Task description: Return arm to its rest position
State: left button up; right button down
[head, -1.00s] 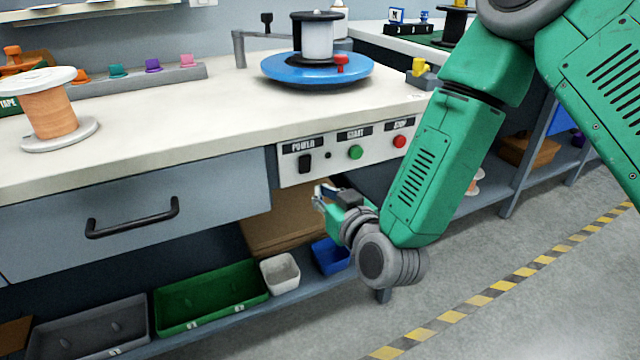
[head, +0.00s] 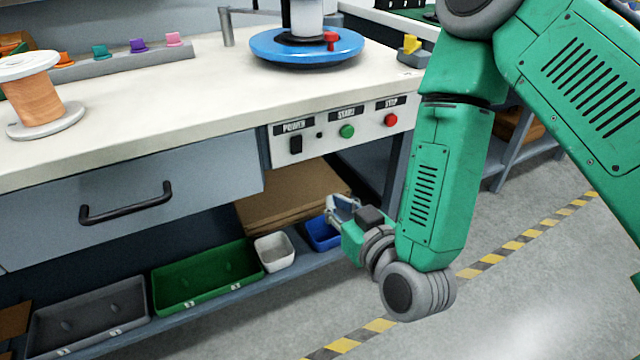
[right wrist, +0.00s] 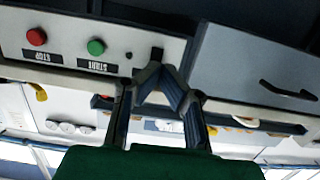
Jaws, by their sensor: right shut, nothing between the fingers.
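My green right arm (head: 440,190) comes in from the upper right and hangs down in front of the workbench. My right gripper (head: 336,206) is shut and empty, below the control panel (head: 345,127) and in front of the lower shelf. In the right wrist view the shut fingers (right wrist: 162,85) show against the upside-down bench front, apart from the panel. The panel carries a black power switch (head: 296,145), a green start button (head: 347,131) and a red stop button (head: 391,119). My left gripper is not in view.
The bench top (head: 170,110) holds a blue turntable (head: 290,50) and a copper wire spool (head: 38,98). A drawer with a black handle (head: 125,205) is left of the panel. A green bin (head: 205,278) and a grey bin (head: 90,320) sit below. Floor at right is open.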

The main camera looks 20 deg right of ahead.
jog(key=s+d+f+g+p, duration=0.2)
jog(key=s+f+g+p, duration=0.5)
jog(key=s+f+g, duration=0.3)
jog(key=s+d+f+g+p, duration=0.1)
jog(key=s+d+g+p, duration=0.1)
jog(key=s, duration=0.5)
jog(key=s+d+f+g+h+p, duration=0.1)
jog(key=s+d+g+p, duration=0.1)
jog(key=s, duration=0.6)
jog(key=shift+d+f+g, duration=0.2)
jog(key=shift+d+g, duration=0.55)
jog(key=shift+g, duration=0.15)
